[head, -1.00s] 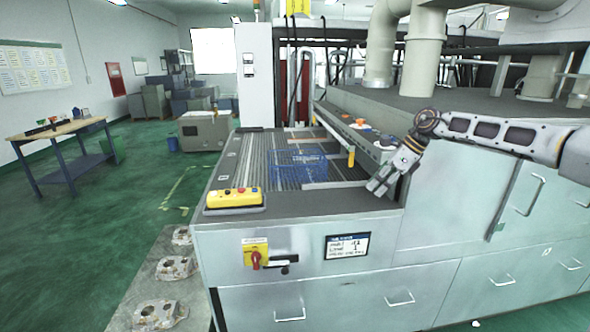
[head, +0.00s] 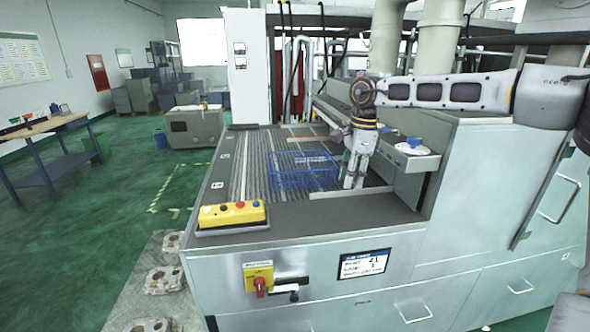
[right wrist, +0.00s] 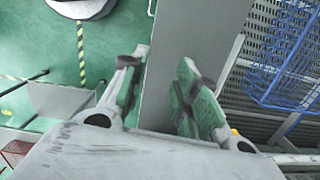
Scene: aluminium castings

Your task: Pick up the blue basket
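The blue basket (head: 303,172) is an open wire basket on the ribbed conveyor bed of the grey machine, near its front. It also shows at the upper right of the right wrist view (right wrist: 286,62), cut off by the edge. My right gripper (head: 352,184) points down just right of the basket in the head view. In the right wrist view its fingers (right wrist: 163,72) are spread with nothing between them, and the basket lies to the right, apart from them. My left gripper is in neither view.
A yellow button box (head: 231,215) sits on the machine's front left corner. A side ledge with a blue item (head: 413,143) is right of my gripper. Castings (head: 165,279) lie on a mat at lower left. The green floor at left is mostly clear.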

